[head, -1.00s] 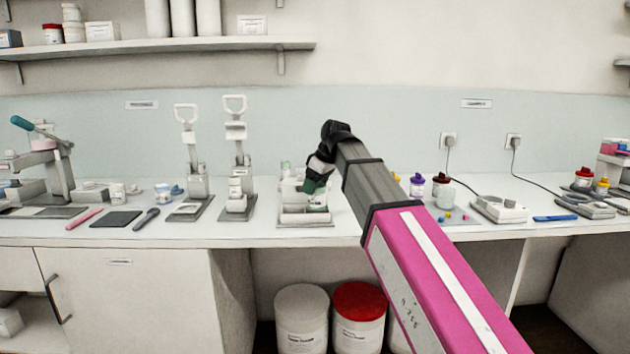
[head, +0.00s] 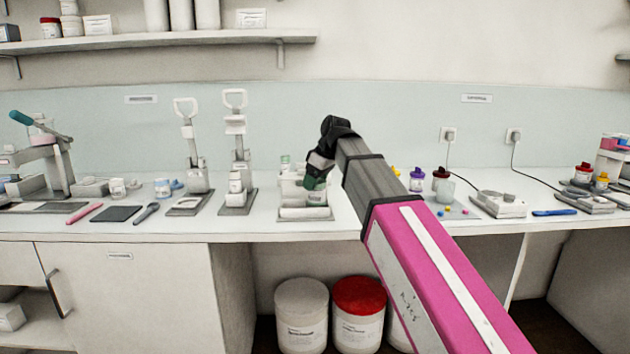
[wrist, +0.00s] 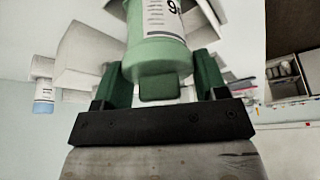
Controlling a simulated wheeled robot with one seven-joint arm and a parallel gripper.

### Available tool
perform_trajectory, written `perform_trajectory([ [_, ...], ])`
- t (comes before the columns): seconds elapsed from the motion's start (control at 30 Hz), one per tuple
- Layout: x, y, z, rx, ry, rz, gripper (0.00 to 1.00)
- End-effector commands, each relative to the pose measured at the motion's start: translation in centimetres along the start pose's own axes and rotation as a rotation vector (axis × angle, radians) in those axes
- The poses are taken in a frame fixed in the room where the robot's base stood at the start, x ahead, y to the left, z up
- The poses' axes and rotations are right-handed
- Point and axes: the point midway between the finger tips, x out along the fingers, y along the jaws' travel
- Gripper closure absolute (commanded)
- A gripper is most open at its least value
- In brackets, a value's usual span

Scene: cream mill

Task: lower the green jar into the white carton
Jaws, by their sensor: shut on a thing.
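The green jar (wrist: 155,52) has a pale label and is between the green fingers of my gripper (wrist: 160,82) in the wrist view. My gripper is shut on it. The white carton shows its open flaps (wrist: 86,55) on both sides of the jar in the wrist view. In the head view, my gripper (head: 316,183) is over the white carton (head: 292,197) on the bench. The jar is mostly hidden there by my gripper, and I cannot tell how deep it sits relative to the carton's rim.
A small pale green-topped jar (head: 285,163) stands behind the carton. A press (head: 236,185) stands to its left. A purple-capped bottle (head: 416,180) and a glass beaker (head: 445,192) stand to the right, beyond my arm. Bench in front of the presses is narrow.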

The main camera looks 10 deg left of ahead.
Motion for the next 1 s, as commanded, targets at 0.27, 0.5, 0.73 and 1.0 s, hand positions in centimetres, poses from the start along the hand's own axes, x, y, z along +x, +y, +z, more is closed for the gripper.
perform_trajectory([
  [0.27,0.1,0.0,0.1,0.000,0.000,0.000,0.46],
  [0.5,0.2,0.0,0.1,0.000,0.000,0.000,0.46],
  [0.73,0.6,0.0,0.3,0.000,0.000,0.000,0.46],
  [1.0,1.3,0.0,0.5,0.000,0.000,0.000,0.46],
])
